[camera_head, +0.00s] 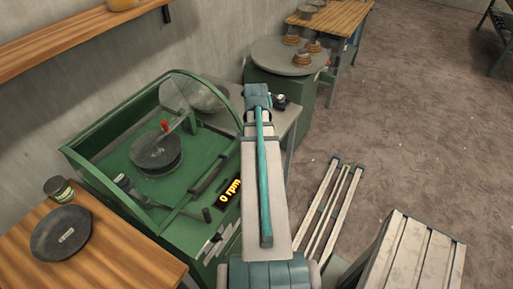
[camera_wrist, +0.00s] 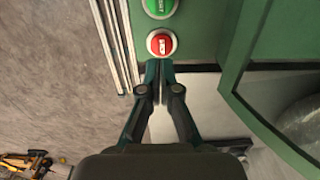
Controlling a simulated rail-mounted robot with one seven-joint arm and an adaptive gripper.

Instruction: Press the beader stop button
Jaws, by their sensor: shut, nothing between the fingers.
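The round red button (camera_wrist: 162,43) with a pale ring is on a green panel in the wrist view, with a green button (camera_wrist: 160,6) beyond it at the top edge. My gripper (camera_wrist: 159,66) is shut and empty, its fingertips just below the red button in the picture. I cannot tell whether they touch it. In the head view the green beader machine (camera_head: 93,145) stands at the left, with a display (camera_head: 229,193) reading 0 rpm. The buttons and my fingertips cannot be made out there; my arm covers part of the machine's right side.
A wooden table (camera_head: 120,250) with a dark plate (camera_head: 61,233) and a small can (camera_head: 58,188) is at lower left. A grey round table (camera_head: 275,56) holds several copper-coloured pieces. A slatted pale bench (camera_head: 415,255) stands at lower right.

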